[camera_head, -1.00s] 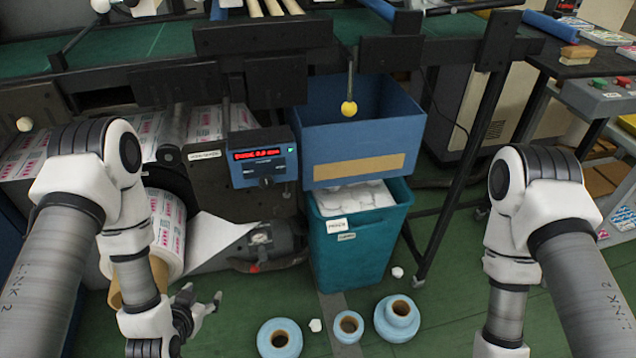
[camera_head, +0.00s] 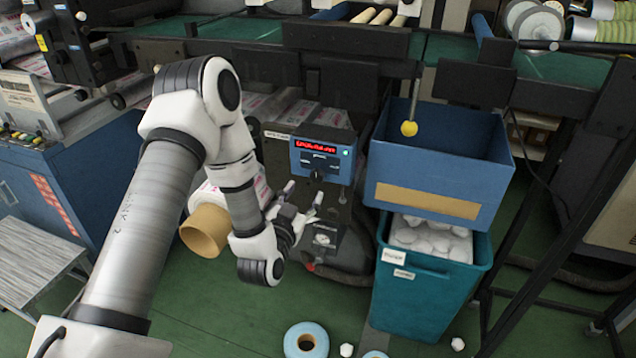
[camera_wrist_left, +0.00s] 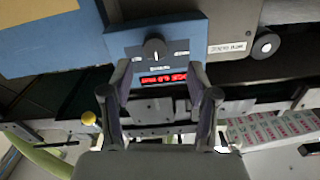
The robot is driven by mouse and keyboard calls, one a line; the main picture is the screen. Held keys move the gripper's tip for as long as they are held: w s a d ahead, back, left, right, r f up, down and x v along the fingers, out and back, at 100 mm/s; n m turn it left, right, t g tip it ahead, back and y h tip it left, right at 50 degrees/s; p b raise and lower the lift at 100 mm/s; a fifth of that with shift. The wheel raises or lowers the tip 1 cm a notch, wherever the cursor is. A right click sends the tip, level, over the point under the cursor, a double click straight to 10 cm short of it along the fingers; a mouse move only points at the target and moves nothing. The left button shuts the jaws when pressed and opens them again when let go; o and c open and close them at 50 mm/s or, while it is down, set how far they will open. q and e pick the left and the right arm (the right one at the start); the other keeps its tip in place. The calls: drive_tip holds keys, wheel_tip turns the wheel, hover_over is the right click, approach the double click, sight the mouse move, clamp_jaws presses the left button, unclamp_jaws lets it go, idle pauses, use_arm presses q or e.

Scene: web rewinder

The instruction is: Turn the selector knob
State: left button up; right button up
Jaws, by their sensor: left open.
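The selector knob (camera_head: 317,174) is a small dark knob at the lower part of a blue control panel (camera_head: 341,174) with a red lit display and a green light. In the left wrist view the knob (camera_wrist_left: 154,48) is round and black with a white mark, between two small labels. My left gripper (camera_head: 304,192) is open just below and in front of the panel. In the left wrist view its two fingertips (camera_wrist_left: 159,72) are spread, with the display between them and the knob just beyond. The fingers appear apart from the knob. My right gripper is out of view.
A blue box (camera_head: 450,150) sits above a teal bin (camera_head: 420,300) of white scrap, right of the panel. A yellow ball (camera_head: 409,128) hangs on a rod before the box. A printed roll with a cardboard core (camera_head: 205,230) is beside my left arm. A blue roll (camera_head: 306,342) lies on the floor.

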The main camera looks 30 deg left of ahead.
sight(316, 178)
use_arm(q)
drive_tip(key=x, duration=0.4)
drive_tip(key=d+x, duration=0.1)
drive_tip(key=x, duration=0.1)
drive_tip(key=shift+w+r+p, duration=0.15)
drive_tip(key=shift+r+p, duration=0.05)
drive_tip(key=shift+p, duration=0.2)
drive_tip(key=shift+w+a+f, duration=0.15)
drive_tip(key=shift+w+a, duration=0.05)
drive_tip(key=shift+a, duration=0.1)
drive_tip(key=shift+d, duration=0.1)
drive_tip(key=shift+c, duration=1.4)
clamp_jaws()
drive_tip(key=shift+m, duration=0.4)
drive_tip(key=m+p, duration=0.2)
drive_tip(key=m, duration=0.2)
drive_tip(key=shift+m+p, duration=0.95)
drive_tip(key=shift+m, duration=1.25)
